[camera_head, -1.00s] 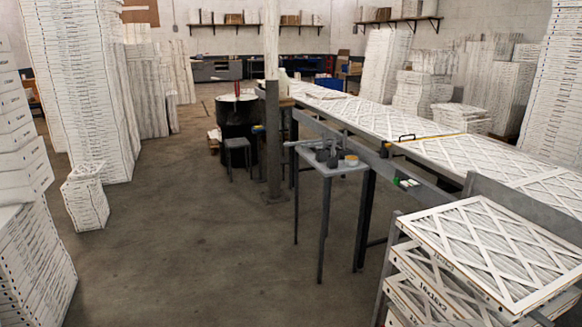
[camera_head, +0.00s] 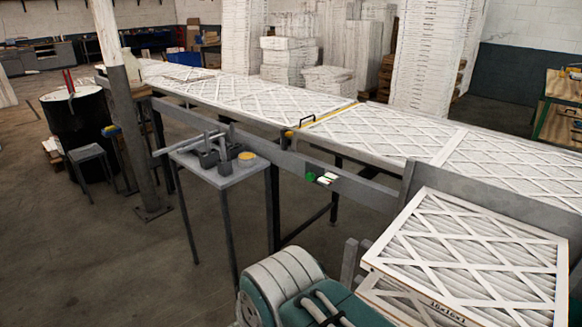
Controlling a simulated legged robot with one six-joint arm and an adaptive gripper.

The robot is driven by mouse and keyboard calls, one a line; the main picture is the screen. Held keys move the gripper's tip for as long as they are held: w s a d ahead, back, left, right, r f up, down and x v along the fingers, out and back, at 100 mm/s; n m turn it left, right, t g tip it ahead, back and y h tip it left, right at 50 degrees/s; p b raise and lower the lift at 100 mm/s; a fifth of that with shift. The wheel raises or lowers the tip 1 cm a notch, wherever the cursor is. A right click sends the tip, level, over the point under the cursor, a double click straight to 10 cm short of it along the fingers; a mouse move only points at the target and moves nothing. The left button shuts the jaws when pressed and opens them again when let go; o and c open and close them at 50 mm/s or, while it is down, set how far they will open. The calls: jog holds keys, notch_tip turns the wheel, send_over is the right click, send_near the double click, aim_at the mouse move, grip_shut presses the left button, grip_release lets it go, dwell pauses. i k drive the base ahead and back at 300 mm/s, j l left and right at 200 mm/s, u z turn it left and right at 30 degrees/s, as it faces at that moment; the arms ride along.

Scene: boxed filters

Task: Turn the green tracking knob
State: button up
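A small green knob (camera_head: 311,176) sits on the side of the long grey conveyor rail (camera_head: 360,189), near the middle of the head view. A small white-and-green label (camera_head: 327,178) is just to its right. The knob is small in the picture, so its turned position cannot be made out. My gripper is not in view.
A small grey table (camera_head: 222,176) with tools and a yellow-topped round item (camera_head: 246,156) stands left of the knob. A stack of pleated filters (camera_head: 470,250) is at the lower right. A teal and white rounded body (camera_head: 282,285) is at the bottom centre.

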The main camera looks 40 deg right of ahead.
aim_at(310, 176)
jog(key=i+j+z, duration=0.1)
jog(key=i+z, duration=0.3)
jog(key=i+j+z, duration=0.25)
jog(key=i+z, duration=0.2)
jog(key=i+j+z, duration=1)
jog(key=j+z, duration=0.2)
jog(key=j, duration=0.25)
